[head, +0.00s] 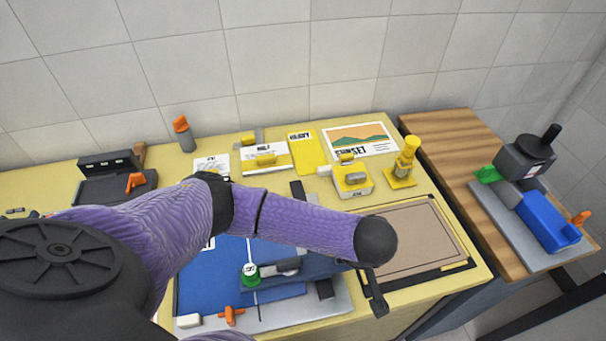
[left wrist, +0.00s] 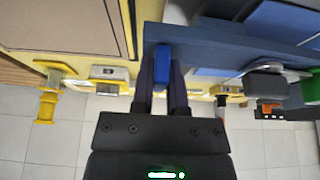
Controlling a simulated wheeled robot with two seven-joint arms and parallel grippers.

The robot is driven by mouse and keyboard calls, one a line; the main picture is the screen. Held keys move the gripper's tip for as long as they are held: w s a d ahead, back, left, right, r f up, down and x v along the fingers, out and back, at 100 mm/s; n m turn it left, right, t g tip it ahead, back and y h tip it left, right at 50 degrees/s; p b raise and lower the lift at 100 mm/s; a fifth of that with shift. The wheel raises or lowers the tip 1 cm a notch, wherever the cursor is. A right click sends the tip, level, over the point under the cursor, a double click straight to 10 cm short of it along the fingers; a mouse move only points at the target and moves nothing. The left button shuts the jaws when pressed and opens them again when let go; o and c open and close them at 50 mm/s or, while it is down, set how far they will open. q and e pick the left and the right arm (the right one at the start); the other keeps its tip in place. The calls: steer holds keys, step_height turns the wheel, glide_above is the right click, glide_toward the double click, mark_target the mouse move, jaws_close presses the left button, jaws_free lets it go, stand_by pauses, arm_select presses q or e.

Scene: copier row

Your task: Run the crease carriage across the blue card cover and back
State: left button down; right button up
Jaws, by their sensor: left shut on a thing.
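The blue card cover (head: 210,277) lies flat on a grey bed in the head view, with a white line across it. The crease carriage, a dark blue bar (head: 315,267) with a green-and-white knob (head: 250,273), sits over the cover at that line. In the left wrist view the dark blue bar (left wrist: 215,38) runs to the right. My left gripper (left wrist: 161,78) is shut on a small blue handle (left wrist: 162,55) at the bar's end. In the head view my left wrist hides this grip. My right gripper is not in view.
A brown mat (head: 420,235) lies right of the bed. A yellow bottle (head: 407,158), a yellow-and-white device (head: 352,178) and several printed sheets stand behind. An orange clip (head: 230,316) and white block (head: 187,321) are at the bed's front edge.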

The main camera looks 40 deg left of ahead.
arm_select(q)
steer(key=shift+s+d, duration=0.25)
steer(key=c, duration=0.8)
jaws_free()
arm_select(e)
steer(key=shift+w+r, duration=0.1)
